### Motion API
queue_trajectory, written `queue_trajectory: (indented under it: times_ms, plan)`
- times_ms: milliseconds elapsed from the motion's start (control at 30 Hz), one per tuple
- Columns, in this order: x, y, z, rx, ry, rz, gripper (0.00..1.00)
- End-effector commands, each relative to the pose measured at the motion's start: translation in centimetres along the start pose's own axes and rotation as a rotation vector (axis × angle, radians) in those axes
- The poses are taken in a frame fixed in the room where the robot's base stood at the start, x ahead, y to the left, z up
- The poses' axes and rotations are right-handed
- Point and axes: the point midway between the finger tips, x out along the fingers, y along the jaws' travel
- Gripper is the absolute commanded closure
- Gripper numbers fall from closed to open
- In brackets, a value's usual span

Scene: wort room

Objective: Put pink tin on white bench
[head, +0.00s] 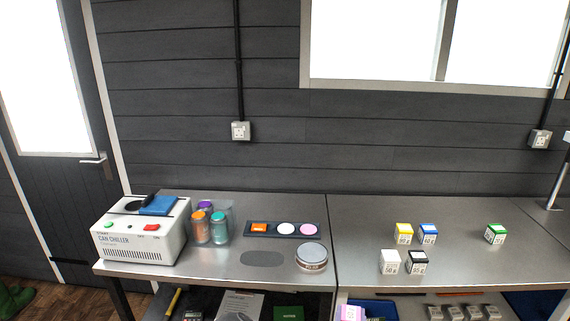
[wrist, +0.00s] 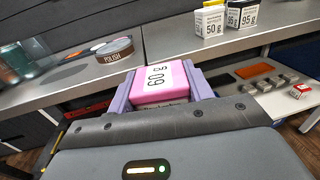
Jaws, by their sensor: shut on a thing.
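The pink tin (wrist: 160,97) is a small box with a white label reading 60 g. My gripper (wrist: 163,84) is shut on it, with a lilac finger on each side, in the wrist view. The tin (head: 350,313) also shows at the bottom edge of the head view, in front of the bench and below its top. Two benches stand side by side against the wall: a left bench (head: 190,272) and a right bench (head: 450,265).
The left bench holds a can chiller (head: 140,235), several coloured cans (head: 218,230), a dark tray of discs (head: 270,229) and a round polish tin (head: 311,258). Several weight boxes (head: 390,262) stand on the right bench. Its front middle is clear. A shelf below (wrist: 270,108) holds small things.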

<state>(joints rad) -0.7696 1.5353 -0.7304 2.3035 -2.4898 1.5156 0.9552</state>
Motion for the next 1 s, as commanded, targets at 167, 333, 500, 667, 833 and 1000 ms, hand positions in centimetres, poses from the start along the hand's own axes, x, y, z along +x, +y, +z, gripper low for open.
queue_trajectory:
  times_ms: [167,333,500,667,833,1000]
  plan:
    - [-1.4,2.0,-2.9,-0.006,0.002,0.143,0.75]
    - [-2.2,3.0,-4.3,-0.001,-0.002,0.209,0.75]
    - [-2.4,3.1,-4.4,0.000,-0.003,0.218,0.75]
    - [-2.4,3.1,-4.4,0.001,-0.003,0.216,0.75]
    - [-2.3,3.1,-4.4,-0.001,-0.003,0.216,0.75]
    - [-2.3,3.1,-4.4,-0.001,-0.003,0.216,0.75]
